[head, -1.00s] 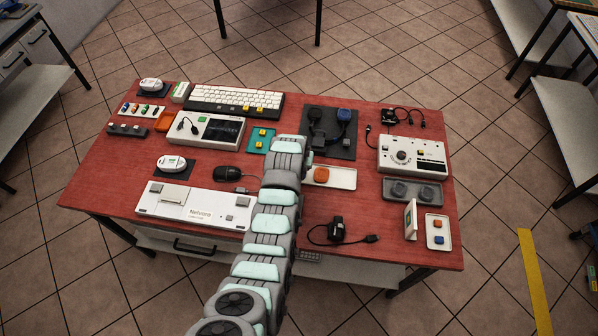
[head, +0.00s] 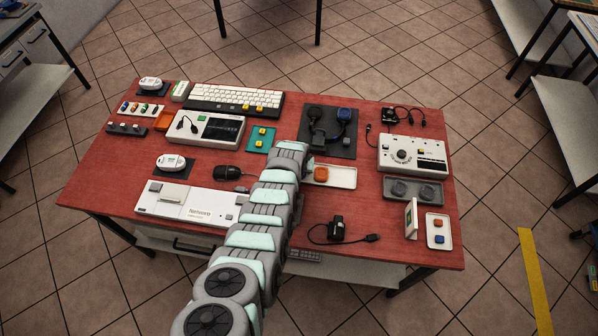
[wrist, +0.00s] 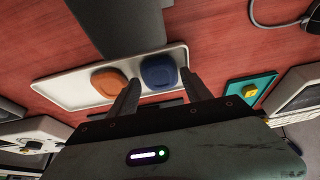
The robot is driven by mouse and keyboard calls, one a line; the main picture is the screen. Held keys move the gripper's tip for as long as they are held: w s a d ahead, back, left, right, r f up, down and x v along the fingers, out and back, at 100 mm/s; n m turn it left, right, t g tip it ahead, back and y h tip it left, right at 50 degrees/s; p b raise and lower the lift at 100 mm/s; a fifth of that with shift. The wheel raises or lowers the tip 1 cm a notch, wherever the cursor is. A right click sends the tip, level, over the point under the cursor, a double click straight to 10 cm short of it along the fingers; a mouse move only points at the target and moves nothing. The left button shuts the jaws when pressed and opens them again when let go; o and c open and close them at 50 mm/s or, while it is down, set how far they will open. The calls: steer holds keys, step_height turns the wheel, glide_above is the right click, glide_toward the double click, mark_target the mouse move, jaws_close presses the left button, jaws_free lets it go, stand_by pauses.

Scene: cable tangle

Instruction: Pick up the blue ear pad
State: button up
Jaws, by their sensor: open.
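In the wrist view a blue ear pad (wrist: 158,72) lies in a white tray (wrist: 65,92), close beside an orange pad (wrist: 110,84). My gripper (wrist: 160,80) is open and empty. Its two fingers point toward the tray, one on each side of the blue pad in the picture, with the left finger near the orange pad. How far the fingertips are above the tray cannot be told. In the head view the tray (head: 345,178) and orange pad (head: 321,174) show, but my arm hides the blue pad and my gripper.
A dark mat (head: 345,150) behind the tray holds a headset with another blue pad (head: 344,114). A white box with a dial (head: 410,155) and grey tray (head: 425,198) stand at the right.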

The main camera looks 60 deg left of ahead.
steer(key=shift+a+f, duration=0.15)
steer(key=shift+f, duration=0.3)
steer(key=shift+w, duration=0.1)
steer(key=shift+c, duration=0.5)
steer(key=c, duration=0.9)
steer(key=shift+r, duration=0.1)
